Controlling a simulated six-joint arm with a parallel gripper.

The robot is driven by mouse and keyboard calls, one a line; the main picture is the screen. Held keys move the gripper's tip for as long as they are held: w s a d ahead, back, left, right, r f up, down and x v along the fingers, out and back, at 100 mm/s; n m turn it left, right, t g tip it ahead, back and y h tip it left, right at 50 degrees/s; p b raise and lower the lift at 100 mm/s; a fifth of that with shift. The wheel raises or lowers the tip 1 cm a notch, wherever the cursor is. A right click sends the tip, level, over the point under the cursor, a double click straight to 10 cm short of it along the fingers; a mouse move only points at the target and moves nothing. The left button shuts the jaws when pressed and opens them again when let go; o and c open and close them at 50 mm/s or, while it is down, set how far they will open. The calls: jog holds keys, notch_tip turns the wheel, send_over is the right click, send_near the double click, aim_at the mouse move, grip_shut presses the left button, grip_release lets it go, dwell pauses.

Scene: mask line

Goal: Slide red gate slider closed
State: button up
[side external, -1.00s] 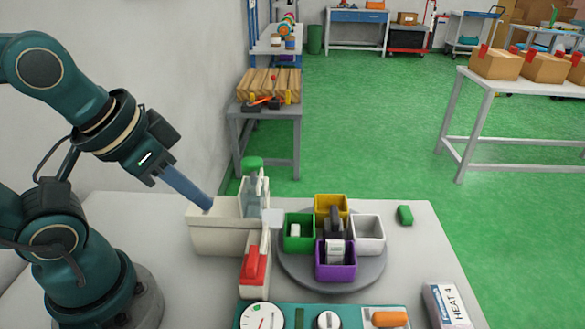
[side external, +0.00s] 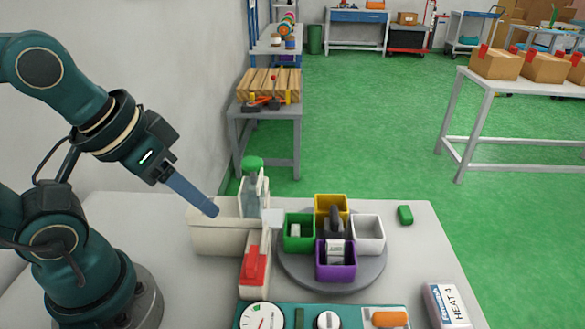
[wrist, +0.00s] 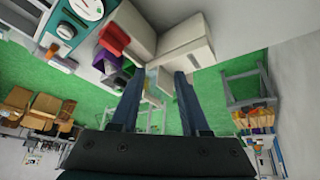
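The red gate slider (side external: 255,268) sits in a cream housing at the front left of the grey table; it also shows in the wrist view (wrist: 114,35), left of the fingers. My gripper (side external: 212,209) is above the cream bin (side external: 222,240), to the upper left of the red slider and apart from it. In the wrist view, the two blue fingers of my gripper (wrist: 157,78) stand apart with nothing held between them.
A green-topped dispenser (side external: 253,185) stands behind the bin. Right of it is a round turntable (side external: 374,276) with green, yellow, white and purple boxes. A teal panel (side external: 285,312) with dials is at the front. A HEAT 4 box (side external: 447,306) lies at the right.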

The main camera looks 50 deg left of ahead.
jog(key=r+n, duration=0.1)
jog(key=n, duration=0.2)
jog(key=n+g, duration=0.5)
send_over(252, 255)
jog(key=shift+w+a+f, duration=0.1)
jog(key=shift+a+f, duration=0.15)
jog(key=shift+f, duration=0.2)
jog(key=shift+d+f+g, duration=0.3)
jog(key=shift+f, duration=0.25)
jog(key=shift+s+f, duration=0.2)
jog(key=shift+f, duration=2.2)
grip_shut()
